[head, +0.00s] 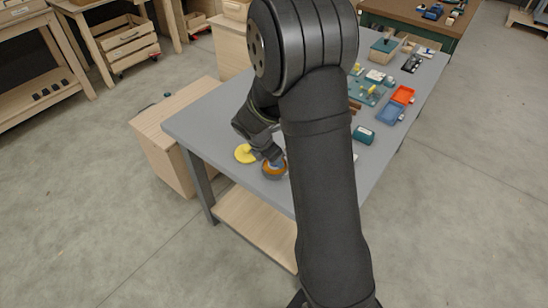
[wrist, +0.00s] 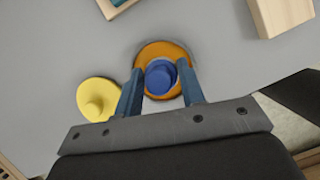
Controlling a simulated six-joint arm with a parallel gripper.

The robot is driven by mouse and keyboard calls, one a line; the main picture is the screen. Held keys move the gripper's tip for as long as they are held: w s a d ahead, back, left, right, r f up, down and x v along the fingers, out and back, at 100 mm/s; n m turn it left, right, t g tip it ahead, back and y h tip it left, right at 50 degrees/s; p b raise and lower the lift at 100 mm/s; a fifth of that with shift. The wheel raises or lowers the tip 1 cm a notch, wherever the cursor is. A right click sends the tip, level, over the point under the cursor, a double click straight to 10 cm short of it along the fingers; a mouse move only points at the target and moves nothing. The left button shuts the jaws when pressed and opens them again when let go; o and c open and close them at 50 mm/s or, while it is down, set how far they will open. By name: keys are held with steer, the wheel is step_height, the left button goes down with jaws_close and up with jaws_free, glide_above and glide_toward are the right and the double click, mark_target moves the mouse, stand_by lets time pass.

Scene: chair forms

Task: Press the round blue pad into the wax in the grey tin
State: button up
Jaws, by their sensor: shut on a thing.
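The round blue pad (wrist: 160,77) shows in the wrist view between the two fingers of my gripper (wrist: 161,88), which is shut on it. Below the pad is the orange-brown wax (wrist: 148,55) in the tin, and the pad overlaps the wax in this view. I cannot tell whether the pad touches the wax. In the head view the grey tin (head: 274,175) stands near the table's near left corner, with the wax (head: 270,167) showing at its top. The pad is hidden there by my gripper (head: 275,160).
A yellow round pad with a knob (wrist: 97,100) lies just left of the tin. A wooden block (wrist: 283,15) is at the wrist view's upper right. Farther along the grey table (head: 215,125) are a green box (head: 363,134), an orange tray (head: 403,94) and a blue tray (head: 390,113).

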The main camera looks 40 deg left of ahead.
steer(key=shift+f, duration=0.6)
stand_by(1.4)
steer(key=shift+r, duration=0.1)
steer(key=shift+r, duration=3.5)
steer(key=w+d+f+m+g+h, duration=0.1)
steer(key=w+d+m, duration=0.3)
steer(key=d, duration=0.4)
steer(key=w+d+f+m+g+h, duration=0.1)
steer(key=w+d+m, duration=0.4)
steer(key=w+d, duration=0.2)
steer(key=w+d+f+m+g+h, duration=0.1)
steer(key=w+d+m, duration=0.4)
steer(key=d, duration=0.5)
steer(key=shift+w+d+f+g, duration=0.2)
steer(key=shift+d+g, duration=0.1)
steer(key=shift+g, duration=0.1)
steer(key=d+f+m+g+y, duration=0.4)
steer(key=d+f+m, duration=0.5)
steer(key=m, duration=1)
steer(key=d+g, duration=0.1)
steer(key=d, duration=0.3)
steer(key=shift+d, duration=0.25)
